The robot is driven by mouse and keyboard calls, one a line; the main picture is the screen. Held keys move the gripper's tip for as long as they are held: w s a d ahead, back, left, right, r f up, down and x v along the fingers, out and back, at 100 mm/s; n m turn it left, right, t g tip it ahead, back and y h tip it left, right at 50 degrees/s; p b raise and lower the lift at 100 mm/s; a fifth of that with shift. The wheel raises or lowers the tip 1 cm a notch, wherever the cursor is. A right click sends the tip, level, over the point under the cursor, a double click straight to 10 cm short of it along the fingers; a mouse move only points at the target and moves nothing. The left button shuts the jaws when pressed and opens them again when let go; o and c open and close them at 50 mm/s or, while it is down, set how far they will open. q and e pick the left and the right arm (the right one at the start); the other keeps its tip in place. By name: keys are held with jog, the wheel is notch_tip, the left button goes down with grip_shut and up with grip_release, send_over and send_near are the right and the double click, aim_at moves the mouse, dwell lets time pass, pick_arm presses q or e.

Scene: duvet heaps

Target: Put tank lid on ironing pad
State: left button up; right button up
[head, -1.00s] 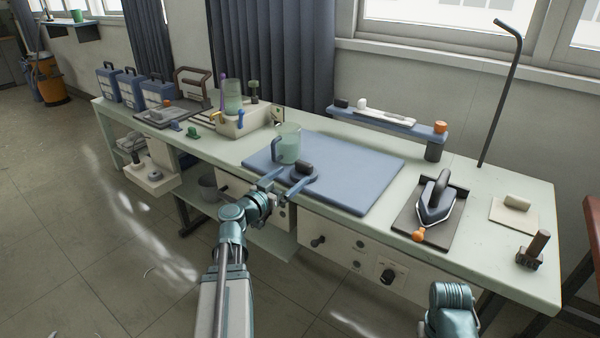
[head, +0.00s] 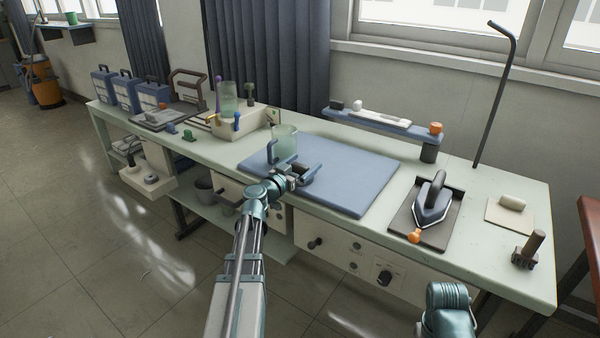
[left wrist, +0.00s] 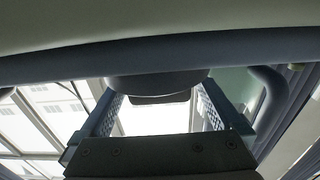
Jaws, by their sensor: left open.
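The ironing pad (head: 345,180) is a flat blue slab on the pale green bench; its edge is a dark band in the left wrist view (left wrist: 250,45). The tank lid (left wrist: 157,84), a dark disc with a black knob (left wrist: 160,99), lies flat on the pad near its front left edge. In the head view my gripper partly hides it. My left gripper (head: 306,172) is open and low over the lid, its fingers on either side of the knob with gaps. My right gripper is out of view; only part of that arm shows.
A translucent green jug (head: 284,143) with a blue handle stands on the pad just behind the lid. An iron (head: 433,203) on a dark tray is to the right, with an orange knob (head: 414,236) by it. A raised blue shelf (head: 375,121) stands behind. The pad's right half is clear.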

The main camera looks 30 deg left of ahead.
pick_arm(q)
jog(key=shift+w, duration=0.65)
jog(key=c, duration=1.4)
jog(key=shift+c, duration=0.2)
jog(key=shift+r, duration=0.15)
